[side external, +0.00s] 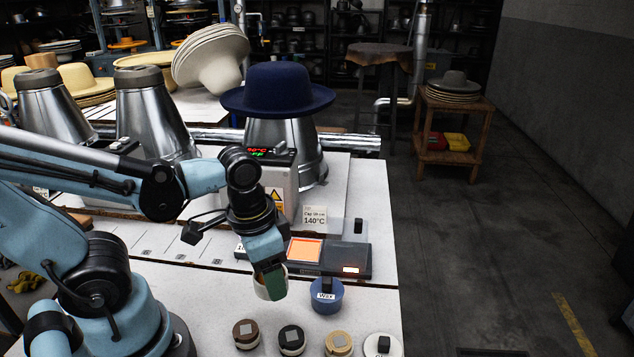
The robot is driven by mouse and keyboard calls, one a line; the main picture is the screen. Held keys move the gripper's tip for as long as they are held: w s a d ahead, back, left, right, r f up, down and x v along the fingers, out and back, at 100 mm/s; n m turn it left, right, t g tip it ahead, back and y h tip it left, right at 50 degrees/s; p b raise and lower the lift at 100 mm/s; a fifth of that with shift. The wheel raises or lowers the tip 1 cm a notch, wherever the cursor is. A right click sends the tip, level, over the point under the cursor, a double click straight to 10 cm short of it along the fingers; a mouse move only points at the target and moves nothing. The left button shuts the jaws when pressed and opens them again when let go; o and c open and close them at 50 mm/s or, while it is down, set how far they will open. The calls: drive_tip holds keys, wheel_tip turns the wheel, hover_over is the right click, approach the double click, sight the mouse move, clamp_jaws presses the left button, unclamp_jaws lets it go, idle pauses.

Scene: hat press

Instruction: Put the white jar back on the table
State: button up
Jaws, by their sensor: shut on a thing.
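The white jar (261,289) is in my gripper (272,282) in the side external view, left of the blue jar. The gripper's green finger covers much of the jar's near side. My gripper points down and is shut on the jar. I cannot tell whether the jar's base touches the white table (190,315) or hangs just above it.
A blue jar labelled WAX (326,297) stands close on the right. Brown (246,334), black (291,340), tan (338,343) and white (382,346) lidded pieces line the front. A device with a glowing orange panel (305,250) sits behind.

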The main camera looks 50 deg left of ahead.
drive_tip(key=w+a+f, duration=0.1)
drive_tip(key=a+f, duration=0.1)
drive_tip(key=a, duration=0.1)
drive_tip(key=shift+w, duration=0.4)
drive_tip(key=shift+f, duration=2.05)
drive_tip(key=o, duration=1.4)
drive_tip(key=shift+f, duration=0.15)
drive_tip(key=shift+c, duration=0.2)
drive_tip(key=shift+s+r, duration=0.75)
drive_tip(key=shift+r, duration=5.25)
drive_tip(key=w+n+t, duration=0.2)
drive_tip(key=w+t, duration=0.3)
drive_tip(key=w, duration=0.1)
drive_tip(key=shift+w+d+r+t, duration=0.25)
drive_tip(key=shift+w+r+t, duration=0.15)
drive_tip(key=shift+r, duration=0.05)
